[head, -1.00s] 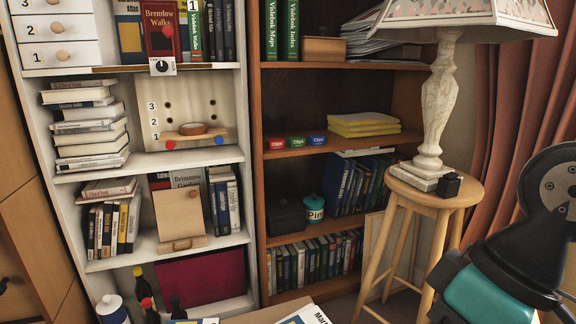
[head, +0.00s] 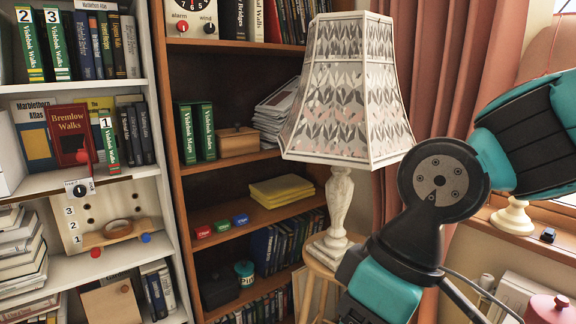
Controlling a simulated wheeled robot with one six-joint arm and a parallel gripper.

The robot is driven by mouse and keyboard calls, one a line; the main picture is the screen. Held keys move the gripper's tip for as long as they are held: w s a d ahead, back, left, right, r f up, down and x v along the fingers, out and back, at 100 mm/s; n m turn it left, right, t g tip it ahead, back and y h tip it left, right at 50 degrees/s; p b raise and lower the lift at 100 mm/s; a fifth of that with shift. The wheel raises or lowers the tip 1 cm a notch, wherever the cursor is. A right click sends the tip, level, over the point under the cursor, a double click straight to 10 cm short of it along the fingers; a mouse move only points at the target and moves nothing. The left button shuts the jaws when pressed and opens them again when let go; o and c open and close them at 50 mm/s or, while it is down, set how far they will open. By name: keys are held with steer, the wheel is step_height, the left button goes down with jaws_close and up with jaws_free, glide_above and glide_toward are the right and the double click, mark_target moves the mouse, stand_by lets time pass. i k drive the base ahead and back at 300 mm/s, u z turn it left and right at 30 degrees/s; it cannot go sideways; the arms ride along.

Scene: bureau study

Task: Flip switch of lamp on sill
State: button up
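On the window sill (head: 556,245) at the right edge of the head view stands a cream, rounded lamp base (head: 513,218). My arm hides whatever is above it. A small black box (head: 547,235), which looks like a switch, sits on the sill just right of the base. Its setting is too small to tell. My black and teal arm links cross the right side of the picture in front of the sill. My gripper is not in view.
Another lamp, with a patterned shade (head: 345,100) and marble-like stem (head: 340,205), stands on a wooden stool (head: 318,268) close left of my arm. Bookshelves fill the left. A pink curtain (head: 425,60) hangs behind. A pink lidded pot (head: 549,309) is at the lower right.

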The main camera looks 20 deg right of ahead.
mark_target(548, 232)
steer(key=z, duration=1.55)
